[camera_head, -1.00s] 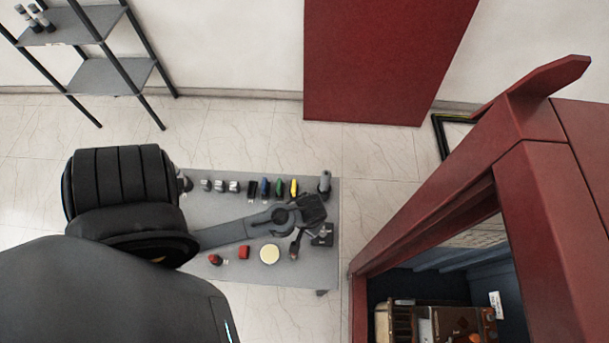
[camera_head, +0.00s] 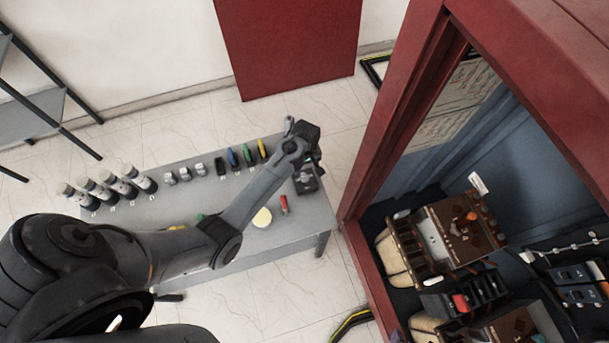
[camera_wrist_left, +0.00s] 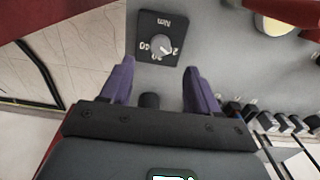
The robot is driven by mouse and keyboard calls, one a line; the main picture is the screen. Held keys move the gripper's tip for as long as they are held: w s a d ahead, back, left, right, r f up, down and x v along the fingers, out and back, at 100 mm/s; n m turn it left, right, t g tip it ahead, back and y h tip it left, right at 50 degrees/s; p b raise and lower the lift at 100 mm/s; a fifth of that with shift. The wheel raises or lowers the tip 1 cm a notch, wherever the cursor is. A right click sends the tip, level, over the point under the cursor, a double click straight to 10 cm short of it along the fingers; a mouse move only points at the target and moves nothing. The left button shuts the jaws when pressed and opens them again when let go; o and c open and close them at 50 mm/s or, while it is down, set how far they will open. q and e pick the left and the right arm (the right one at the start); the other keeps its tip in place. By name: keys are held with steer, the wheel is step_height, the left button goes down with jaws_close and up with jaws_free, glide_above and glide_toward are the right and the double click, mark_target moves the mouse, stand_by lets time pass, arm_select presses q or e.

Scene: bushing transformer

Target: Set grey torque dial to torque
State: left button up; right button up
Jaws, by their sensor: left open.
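The grey torque dial (camera_wrist_left: 161,45) shows in the left wrist view as a round knob on a black square plate (camera_wrist_left: 158,24). The plate bears "Nm" and numbers, seen upside down; the exact setting is too small to read. My left gripper (camera_wrist_left: 159,66) is open, its two purple fingers apart near the plate's lower edge, with the dial just beyond the gap between the tips. In the head view, my left gripper (camera_head: 305,152) is over the right end of the grey table, and the dark plate (camera_head: 308,185) is partly hidden by it. My right gripper is not in view.
A red cabinet (camera_head: 400,110) with equipment inside stands close at the right. A shelf (camera_head: 30,115) is at far left.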

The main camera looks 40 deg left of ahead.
mark_target(305, 177)
arm_select(q)
step_height(305, 177, down, 8)
steer(key=shift+r+b, duration=0.1)
steer(key=shift+b, duration=0.25)
steer(key=c, duration=1)
steer(key=shift+c, duration=0.2)
